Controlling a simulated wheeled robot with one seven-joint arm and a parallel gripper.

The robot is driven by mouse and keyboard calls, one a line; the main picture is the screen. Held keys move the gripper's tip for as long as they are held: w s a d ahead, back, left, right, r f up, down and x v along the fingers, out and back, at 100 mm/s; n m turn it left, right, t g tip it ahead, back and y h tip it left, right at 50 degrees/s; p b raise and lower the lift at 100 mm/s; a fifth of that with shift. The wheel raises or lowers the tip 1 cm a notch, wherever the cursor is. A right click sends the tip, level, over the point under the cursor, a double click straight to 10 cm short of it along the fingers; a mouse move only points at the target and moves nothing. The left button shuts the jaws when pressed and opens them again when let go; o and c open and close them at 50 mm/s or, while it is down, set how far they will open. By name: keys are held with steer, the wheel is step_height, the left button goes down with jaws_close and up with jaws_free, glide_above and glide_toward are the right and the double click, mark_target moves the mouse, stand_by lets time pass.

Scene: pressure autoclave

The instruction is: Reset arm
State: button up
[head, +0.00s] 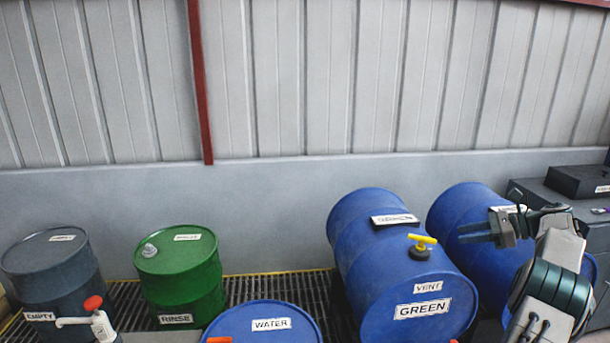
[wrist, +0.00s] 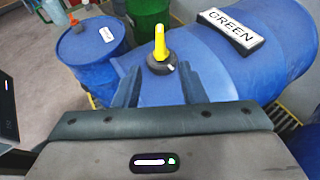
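My gripper (head: 474,233) is raised at the right in the head view, in front of a blue drum, with its fingers pointing left toward a yellow-handled valve (head: 423,242). In the wrist view, my gripper (wrist: 159,82) has its two fingers apart with nothing between them. The valve (wrist: 160,52) stands beyond the fingertips on the blue GREEN drum (wrist: 215,65), apart from them. That drum (head: 360,250) lies tilted on its side, with VENT and GREEN labels in the head view.
A second blue drum (head: 457,207) is behind my arm. A grey EMPTY drum (head: 55,275), a green RINSE drum (head: 185,275) and a blue WATER drum (head: 245,312) stand to the left. A dark cabinet (head: 535,195) is at the far right. A wall (head: 270,210) closes off the back.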

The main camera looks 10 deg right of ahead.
steer(key=w+a+r+n+g+h, duration=0.1)
steer(key=a+r+n+g, duration=0.1)
steer(key=a, duration=0.6)
steer(key=w+a+r+n+g+h, duration=0.1)
steer(key=a+r+n, duration=0.15)
steer(key=a, duration=0.45)
steer(key=s+a+r+n+g+h, duration=0.1)
steer(key=s+a+n+g+h, duration=0.3)
steer(key=a, duration=0.9)
steer(key=s+a+f+n+t+h, duration=0.1)
steer(key=s+a+n, duration=0.3)
steer(key=s, duration=0.4)
steer(key=s+a+f+n+h, duration=0.2)
steer(key=s+n, duration=0.4)
steer(key=s, duration=0.3)
steer(key=s+a+f+n+t+h, duration=0.1)
steer(key=s+a+f+n, duration=0.3)
steer(key=s, duration=0.5)
steer(key=shift+s+a+n+t+h, duration=0.15)
steer(key=shift+a+n+t+h, duration=0.15)
steer(key=shift+a+n+h, duration=0.6)
